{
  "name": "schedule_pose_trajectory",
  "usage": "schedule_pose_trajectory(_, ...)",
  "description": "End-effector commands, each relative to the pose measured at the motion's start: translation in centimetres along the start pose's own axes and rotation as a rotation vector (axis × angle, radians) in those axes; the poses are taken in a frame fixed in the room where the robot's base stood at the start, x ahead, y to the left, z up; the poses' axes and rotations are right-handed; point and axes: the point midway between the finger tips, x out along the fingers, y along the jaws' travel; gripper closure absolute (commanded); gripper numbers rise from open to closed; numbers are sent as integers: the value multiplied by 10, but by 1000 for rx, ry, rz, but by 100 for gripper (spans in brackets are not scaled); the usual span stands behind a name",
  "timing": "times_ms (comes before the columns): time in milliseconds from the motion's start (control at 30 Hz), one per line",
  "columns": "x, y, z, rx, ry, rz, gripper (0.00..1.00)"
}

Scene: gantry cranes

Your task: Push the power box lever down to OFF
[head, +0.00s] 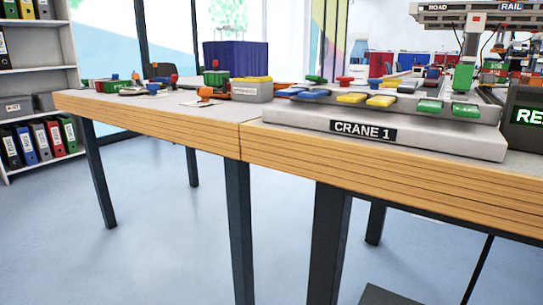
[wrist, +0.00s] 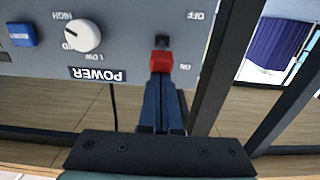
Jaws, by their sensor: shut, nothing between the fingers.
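In the wrist view, which is upside down, the grey power box (wrist: 125,45) fills the upper left and bears a POWER label. Its red lever (wrist: 161,61) stands level with the ON mark, with the OFF mark (wrist: 193,15) at the other end of its travel. A dark slot shows just above the lever in the picture. My gripper (wrist: 160,78) is shut and empty, its dark blue fingers ending right at the red lever. I cannot tell whether they touch it. The head view shows neither the power box nor my gripper.
A white dial (wrist: 82,36) and a blue button (wrist: 22,34) are on the same panel. A dark post (wrist: 222,65) stands close beside the box. In the head view, wooden-edged tables (head: 180,133) carry the CRANE 1 console (head: 420,138). The floor in front is clear.

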Motion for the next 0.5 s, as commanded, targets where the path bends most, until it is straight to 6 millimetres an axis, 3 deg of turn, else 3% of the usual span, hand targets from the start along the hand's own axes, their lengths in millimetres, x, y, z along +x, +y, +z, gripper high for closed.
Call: schedule_pose_trajectory(500,0,0,22,0,1,0,100)
